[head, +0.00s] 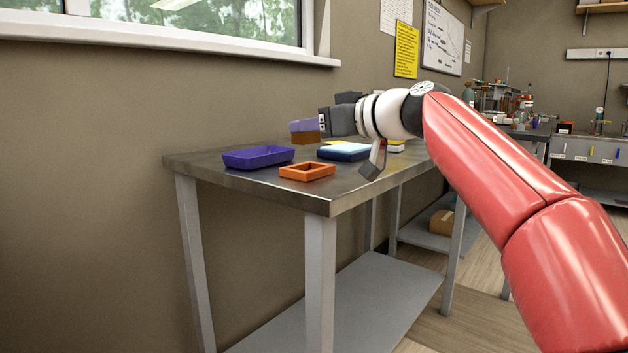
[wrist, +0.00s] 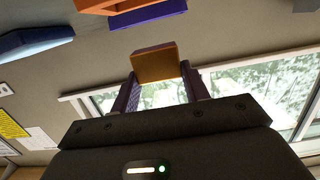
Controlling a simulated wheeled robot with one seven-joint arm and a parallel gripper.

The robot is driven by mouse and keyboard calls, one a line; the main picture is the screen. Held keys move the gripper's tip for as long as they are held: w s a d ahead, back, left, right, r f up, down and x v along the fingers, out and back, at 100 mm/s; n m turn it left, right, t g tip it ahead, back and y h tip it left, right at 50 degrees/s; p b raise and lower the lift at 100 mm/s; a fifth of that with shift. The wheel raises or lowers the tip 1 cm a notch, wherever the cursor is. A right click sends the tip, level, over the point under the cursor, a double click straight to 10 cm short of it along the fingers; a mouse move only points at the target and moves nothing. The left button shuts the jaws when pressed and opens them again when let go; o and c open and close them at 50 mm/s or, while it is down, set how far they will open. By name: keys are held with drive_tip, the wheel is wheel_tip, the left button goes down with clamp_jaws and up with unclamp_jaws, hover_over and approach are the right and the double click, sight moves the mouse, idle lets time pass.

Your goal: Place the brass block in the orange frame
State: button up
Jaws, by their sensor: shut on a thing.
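The brass block (head: 306,137) is a brown-gold block held between the purple fingertips of my gripper (head: 303,126). My gripper is shut on it, reaching left over the far part of the metal table. In the wrist view the block (wrist: 156,64) sits between the two fingers (wrist: 162,90). The orange frame (head: 307,171) lies empty near the table's front corner, nearer the head camera than the block and apart from it. Part of the frame (wrist: 108,4) shows at the top edge of the wrist view. I cannot tell the block's exact height above the table.
A purple tray (head: 258,157) lies left of the orange frame. The wall and window (head: 200,22) stand close behind the table (head: 240,184). Its front-left strip is clear.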

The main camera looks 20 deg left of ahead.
wheel_tip(320, 180, down, 6)
drive_tip(key=shift+r+b, duration=0.1)
drive_tip(key=shift+b, duration=1)
drive_tip(key=o, duration=1.4)
drive_tip(key=b+v, duration=0.2)
drive_tip(key=v, duration=1)
drive_tip(key=shift+s, duration=0.1)
drive_tip(key=shift+d, duration=0.1)
